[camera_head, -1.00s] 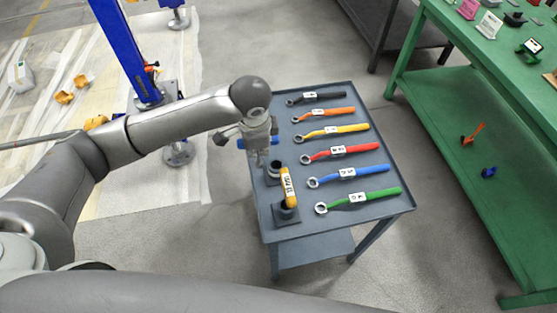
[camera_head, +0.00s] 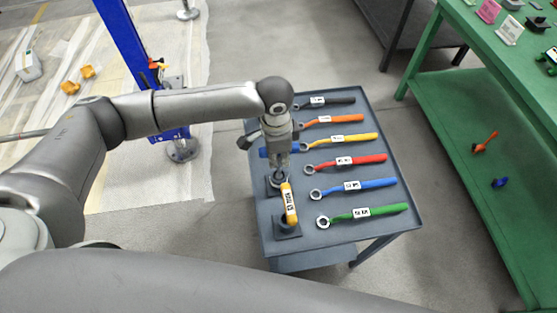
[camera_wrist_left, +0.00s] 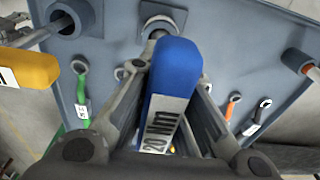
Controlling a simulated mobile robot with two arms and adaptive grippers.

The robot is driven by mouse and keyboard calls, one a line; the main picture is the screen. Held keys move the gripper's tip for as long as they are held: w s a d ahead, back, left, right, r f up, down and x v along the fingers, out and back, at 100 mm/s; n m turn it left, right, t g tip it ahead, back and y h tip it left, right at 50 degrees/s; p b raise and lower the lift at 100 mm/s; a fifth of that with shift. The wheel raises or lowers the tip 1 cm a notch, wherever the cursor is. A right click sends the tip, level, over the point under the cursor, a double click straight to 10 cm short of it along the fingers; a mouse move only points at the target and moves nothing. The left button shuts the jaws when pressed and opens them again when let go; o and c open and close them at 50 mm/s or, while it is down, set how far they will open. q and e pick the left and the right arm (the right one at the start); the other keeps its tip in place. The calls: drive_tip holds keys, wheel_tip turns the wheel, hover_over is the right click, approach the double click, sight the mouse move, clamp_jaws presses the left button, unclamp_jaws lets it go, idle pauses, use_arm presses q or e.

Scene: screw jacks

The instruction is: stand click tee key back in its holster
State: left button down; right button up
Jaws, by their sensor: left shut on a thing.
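My left gripper (camera_head: 281,160) is shut on the blue handle (camera_wrist_left: 177,66) of a tee key. In the head view blue handle ends (camera_head: 265,153) show beside the fingers. In the left wrist view a white label faces me. The key's shaft points down at a dark holster (camera_head: 273,187) on the trolley; this holster also shows in the left wrist view (camera_wrist_left: 157,12). The handle hides most of the shaft, so I cannot tell whether its tip is inside. A yellow-handled tee key (camera_head: 289,204) stands in a nearer holster (camera_head: 287,231). My right gripper is not in view.
The grey trolley (camera_head: 346,236) carries several ring spanners, including a red one (camera_head: 345,161) and a green one (camera_head: 363,214), right of the holsters. Another holster (camera_wrist_left: 296,59) shows at the right in the left wrist view. A green bench (camera_head: 460,130) stands farther right.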

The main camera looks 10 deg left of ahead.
use_arm(q)
wheel_tip(320, 180, down, 2)
drive_tip(key=shift+f, duration=0.15)
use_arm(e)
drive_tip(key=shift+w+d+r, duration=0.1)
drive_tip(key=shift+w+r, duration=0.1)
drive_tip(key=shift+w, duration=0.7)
use_arm(q)
drive_tip(key=shift+f, duration=0.15)
drive_tip(key=c, duration=1.6)
unclamp_jaws()
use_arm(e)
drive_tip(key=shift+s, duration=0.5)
use_arm(q)
drive_tip(key=r, duration=0.6)
drive_tip(key=r+b, duration=0.1)
drive_tip(key=r, duration=0.5)
drive_tip(key=shift+s+a+r, duration=0.1)
drive_tip(key=shift+a+r, duration=0.05)
drive_tip(key=shift+a, duration=0.05)
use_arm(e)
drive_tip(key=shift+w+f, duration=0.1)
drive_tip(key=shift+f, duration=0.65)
